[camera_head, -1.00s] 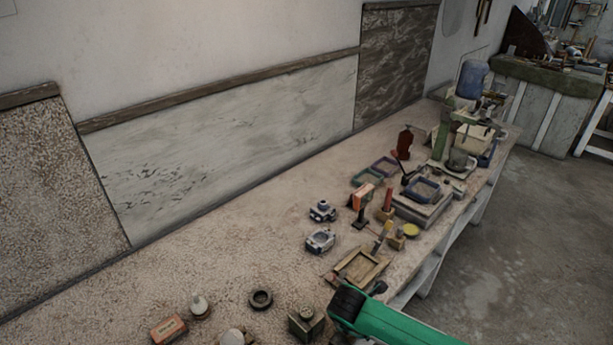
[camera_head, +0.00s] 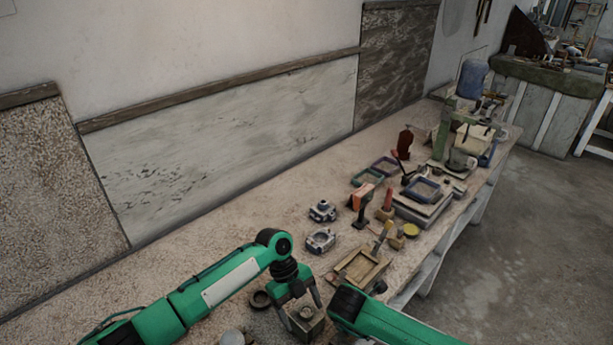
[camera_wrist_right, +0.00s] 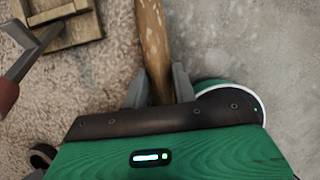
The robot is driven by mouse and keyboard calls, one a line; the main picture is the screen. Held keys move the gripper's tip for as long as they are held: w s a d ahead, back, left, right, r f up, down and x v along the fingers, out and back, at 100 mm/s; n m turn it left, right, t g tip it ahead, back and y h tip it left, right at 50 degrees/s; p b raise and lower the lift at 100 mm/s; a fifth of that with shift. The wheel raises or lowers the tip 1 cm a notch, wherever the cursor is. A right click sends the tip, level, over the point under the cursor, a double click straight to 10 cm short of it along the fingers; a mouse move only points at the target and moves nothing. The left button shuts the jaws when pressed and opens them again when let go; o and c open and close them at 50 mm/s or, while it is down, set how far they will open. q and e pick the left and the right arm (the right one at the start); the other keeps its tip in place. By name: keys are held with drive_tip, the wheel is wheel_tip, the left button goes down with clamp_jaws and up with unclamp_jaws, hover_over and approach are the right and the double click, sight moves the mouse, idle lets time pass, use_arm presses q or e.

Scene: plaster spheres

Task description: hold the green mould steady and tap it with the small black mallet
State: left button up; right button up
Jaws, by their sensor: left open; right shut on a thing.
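In the right wrist view my right gripper (camera_wrist_right: 160,88) is shut on a wooden handle (camera_wrist_right: 153,40), apparently the mallet's. The handle runs out of the top of that view, and no mallet head shows there. In the head view my right arm hides its own gripper.
A wooden tray (camera_head: 341,276) lies just beyond the mould; it also shows in the right wrist view (camera_wrist_right: 95,30). Two grey metal pieces (camera_head: 321,240) stand behind. Crowded tools fill the bench's far end. The bench along the wall is clear.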

sight(302, 306)
use_arm(q)
drive_tip(key=w+a+r+n, duration=0.1)
drive_tip(key=w+r, duration=0.1)
drive_tip(key=w, duration=0.2)
drive_tip(key=shift+t, duration=0.3)
drive_tip(key=shift+a+x, duration=0.15)
drive_tip(key=shift+x, duration=1.6)
drive_tip(key=shift+a+x, duration=0.15)
drive_tip(key=shift+x, duration=1.65)
drive_tip(key=shift+s, duration=0.1)
drive_tip(key=c, duration=0.8)
drive_tip(key=shift+o, duration=0.2)
